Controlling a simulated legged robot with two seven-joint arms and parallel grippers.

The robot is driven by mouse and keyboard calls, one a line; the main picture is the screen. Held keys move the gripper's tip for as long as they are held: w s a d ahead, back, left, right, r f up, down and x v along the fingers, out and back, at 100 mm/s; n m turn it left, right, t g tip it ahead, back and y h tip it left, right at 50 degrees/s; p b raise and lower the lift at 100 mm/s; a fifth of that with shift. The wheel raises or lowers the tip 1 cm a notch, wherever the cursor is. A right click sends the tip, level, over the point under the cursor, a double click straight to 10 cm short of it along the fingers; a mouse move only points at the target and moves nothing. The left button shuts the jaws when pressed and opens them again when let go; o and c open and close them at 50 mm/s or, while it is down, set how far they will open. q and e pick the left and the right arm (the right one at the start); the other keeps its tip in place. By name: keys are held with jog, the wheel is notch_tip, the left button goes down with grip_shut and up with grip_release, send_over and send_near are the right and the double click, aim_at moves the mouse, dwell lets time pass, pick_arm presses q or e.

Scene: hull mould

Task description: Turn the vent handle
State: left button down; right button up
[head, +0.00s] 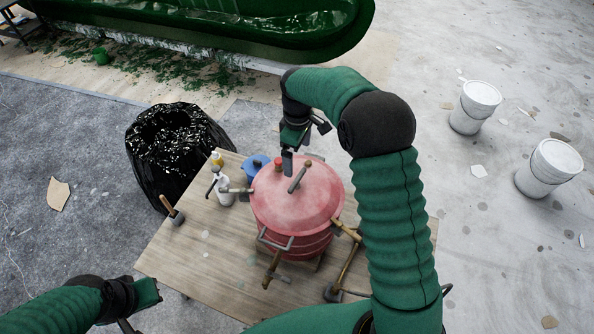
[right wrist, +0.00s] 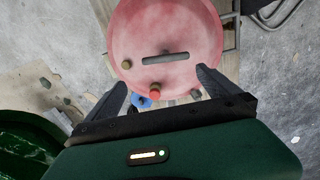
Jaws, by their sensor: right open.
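A red round pot (head: 295,205) with a domed lid stands on a wooden table. A short grey bar handle (head: 298,178) lies across the lid; it also shows in the right wrist view (right wrist: 165,59). I cannot tell for certain that this is the vent handle. A small red knob (right wrist: 154,91) and brass fittings sit near the lid's edge. My right gripper (head: 304,146) is open and empty above the lid's far side, its fingers apart from the bar; its fingers also show in the right wrist view (right wrist: 162,80). My left gripper (head: 138,306) is at the lower left, partly hidden, away from the pot.
The wooden table (head: 200,260) also holds a white spray bottle (head: 224,190), a blue pot (head: 256,164) and a mallet (head: 172,211). A black bag-lined bin (head: 170,145) stands at left. White buckets (head: 474,107) stand on the floor at right. The green hull mould (head: 290,40) lies behind.

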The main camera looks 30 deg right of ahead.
notch_tip(320, 180, up, 11)
jog(key=p, duration=0.8)
jog(key=shift+s+f, duration=0.1)
jog(key=shift+p, duration=0.45)
notch_tip(320, 180, up, 17)
jog(key=b, duration=0.2)
jog(key=shift+f+b, duration=0.15)
jog(key=shift+b, duration=0.2)
